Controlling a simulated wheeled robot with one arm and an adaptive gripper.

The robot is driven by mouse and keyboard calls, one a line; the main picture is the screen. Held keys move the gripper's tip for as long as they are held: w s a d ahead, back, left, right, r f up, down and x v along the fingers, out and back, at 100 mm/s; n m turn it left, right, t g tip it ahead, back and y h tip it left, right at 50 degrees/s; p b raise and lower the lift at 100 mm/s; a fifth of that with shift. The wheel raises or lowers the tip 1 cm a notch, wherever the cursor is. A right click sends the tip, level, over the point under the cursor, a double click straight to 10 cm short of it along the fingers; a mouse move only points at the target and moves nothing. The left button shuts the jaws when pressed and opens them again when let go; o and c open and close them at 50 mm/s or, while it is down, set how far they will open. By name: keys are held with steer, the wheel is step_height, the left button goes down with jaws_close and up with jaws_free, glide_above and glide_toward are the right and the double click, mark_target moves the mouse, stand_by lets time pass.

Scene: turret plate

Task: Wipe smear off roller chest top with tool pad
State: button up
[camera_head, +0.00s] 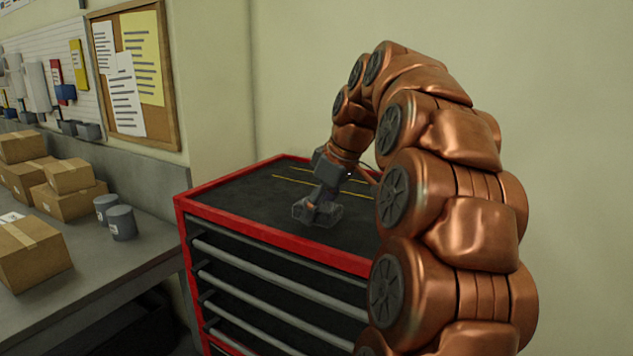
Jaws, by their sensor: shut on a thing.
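The roller chest (240,220) has a red rim and a dark top, and stands in the middle of the view. My gripper (319,198) points down over the front middle of the top, at the end of my copper-coloured arm. It is shut on a dark grey, blocky tool pad (325,214). The pad is at or just above the top; I cannot tell whether it touches. Thin yellow lines (293,181) run across the top behind and beside the gripper. I cannot make out a clear smear. My arm hides the right part of the chest.
A grey workbench (150,245) at the left holds several cardboard boxes (68,190) and two grey cylinders (121,222). A corkboard (135,80) hangs on the wall above. The chest stands close to the wall. The left part of its top is bare.

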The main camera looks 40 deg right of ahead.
steer(key=shift+r+p, duration=1.05)
steer(key=shift+r, duration=1.55)
